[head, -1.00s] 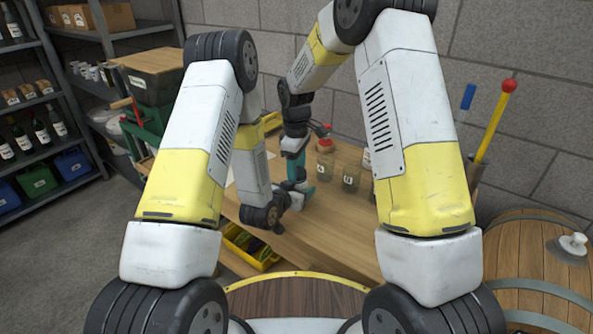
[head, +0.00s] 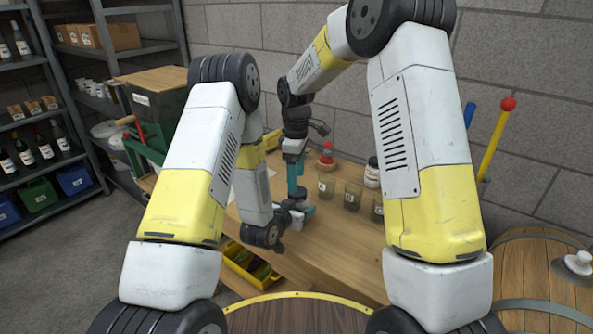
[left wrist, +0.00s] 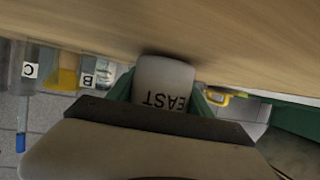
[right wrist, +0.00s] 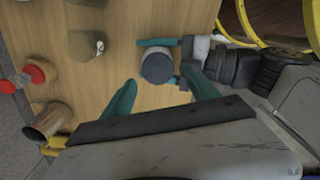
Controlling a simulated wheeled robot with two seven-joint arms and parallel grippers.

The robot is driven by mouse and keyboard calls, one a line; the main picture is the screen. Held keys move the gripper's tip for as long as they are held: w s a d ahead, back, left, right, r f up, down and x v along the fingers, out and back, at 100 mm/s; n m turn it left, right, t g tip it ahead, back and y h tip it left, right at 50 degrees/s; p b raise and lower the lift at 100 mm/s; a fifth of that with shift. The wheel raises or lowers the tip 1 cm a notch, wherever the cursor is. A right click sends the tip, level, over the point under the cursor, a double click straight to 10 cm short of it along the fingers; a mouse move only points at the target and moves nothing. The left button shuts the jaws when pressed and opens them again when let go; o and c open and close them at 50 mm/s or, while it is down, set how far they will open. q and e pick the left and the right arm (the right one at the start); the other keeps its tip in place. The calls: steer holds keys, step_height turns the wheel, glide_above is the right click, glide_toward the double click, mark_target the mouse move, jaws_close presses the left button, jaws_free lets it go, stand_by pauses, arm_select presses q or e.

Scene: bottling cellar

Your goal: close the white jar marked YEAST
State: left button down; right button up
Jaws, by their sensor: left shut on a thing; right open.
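The white jar marked YEAST (left wrist: 165,85) is between my left gripper's teal fingers in the left wrist view, its lettering upside down. My left gripper (head: 303,208) is shut on it, low over the bench. In the right wrist view the jar's round, dark grey top (right wrist: 157,67) shows from above; I cannot tell whether it is a lid or an open mouth. My right gripper (head: 295,178) points down above the left one. In the right wrist view, my right gripper (right wrist: 160,92) is open and empty, its fingers apart around the line to the jar.
On the wooden bench (head: 325,250), labelled glass jars (head: 352,196), a red-topped bottle (head: 326,158) and a white jar with a dark lid (head: 372,173) stand to the right of my grippers. A yellow bin (head: 248,266) is below the bench edge. A barrel (head: 540,270) stands at right.

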mark_target(297, 205)
steer(key=n, duration=0.2)
steer(key=r+n, duration=0.1)
steer(key=n, duration=0.3)
steer(key=shift+r, duration=0.35)
step_height(297, 205, up, 2)
steer(key=n, duration=0.7)
steer(key=shift+w+d+n, duration=0.1)
steer(key=shift+d+n, duration=0.05)
steer(key=shift+n, duration=0.15)
steer(key=shift+f, duration=4.05)
steer(key=shift+c, duration=0.2)
steer(key=c, duration=1.4)
steer(key=m, duration=0.6)
steer(key=shift+m, duration=0.4)
steer(key=shift+c, duration=0.3)
steer(key=o, duration=1.6)
steer(key=shift+c, duration=0.2)
